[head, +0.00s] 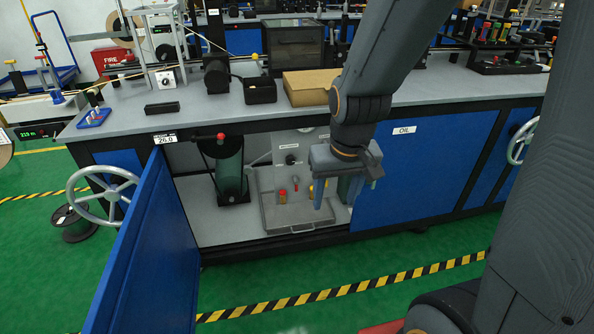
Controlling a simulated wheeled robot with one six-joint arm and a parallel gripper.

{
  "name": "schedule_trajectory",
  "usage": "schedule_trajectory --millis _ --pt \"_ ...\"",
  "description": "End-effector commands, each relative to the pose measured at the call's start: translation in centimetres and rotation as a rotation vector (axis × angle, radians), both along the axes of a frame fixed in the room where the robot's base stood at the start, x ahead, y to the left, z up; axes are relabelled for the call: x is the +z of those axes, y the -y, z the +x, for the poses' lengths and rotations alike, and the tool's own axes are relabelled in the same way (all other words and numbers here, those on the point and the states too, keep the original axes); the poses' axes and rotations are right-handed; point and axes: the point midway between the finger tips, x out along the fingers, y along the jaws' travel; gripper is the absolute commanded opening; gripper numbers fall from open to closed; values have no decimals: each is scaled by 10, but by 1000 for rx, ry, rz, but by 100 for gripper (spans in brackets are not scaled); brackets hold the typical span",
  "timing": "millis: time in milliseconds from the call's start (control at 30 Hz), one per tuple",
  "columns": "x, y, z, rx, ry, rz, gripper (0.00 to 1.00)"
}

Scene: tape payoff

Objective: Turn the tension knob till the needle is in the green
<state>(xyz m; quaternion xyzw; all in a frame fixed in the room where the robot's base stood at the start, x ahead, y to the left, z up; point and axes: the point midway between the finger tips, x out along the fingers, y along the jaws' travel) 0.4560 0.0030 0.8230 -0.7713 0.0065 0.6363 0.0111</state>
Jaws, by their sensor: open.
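A grey panel (268,162) stands inside the open cabinet under the bench. It carries a small black knob (291,159) below a pale label, and a round fitting (306,130) above, partly behind my arm. I cannot read which is the tension knob, and no needle or green band can be made out. On the bench a small white box (165,78) has a dark round knob or dial. My gripper (337,196) is open and points down at the cabinet's front right, right of the black knob. It seems to hold nothing and hides the panel's right side.
A blue door (150,255) stands open at the left. A grey tray (300,226) with red and yellow fittings (282,196) lies below the panel. A green cylinder (230,172) stands left of it. A closed blue door (425,170) is to the right.

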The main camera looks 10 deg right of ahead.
Motion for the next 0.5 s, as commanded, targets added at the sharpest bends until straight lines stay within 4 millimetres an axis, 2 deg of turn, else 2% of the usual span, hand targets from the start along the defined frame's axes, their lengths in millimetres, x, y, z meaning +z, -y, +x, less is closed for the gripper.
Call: schedule_trajectory --millis 33,100,500 --pt "-28 1 25 -7 43 1 52" --pt "-48 1 56 -18 113 4 52" --pt "-146 3 218 -63 505 26 52"
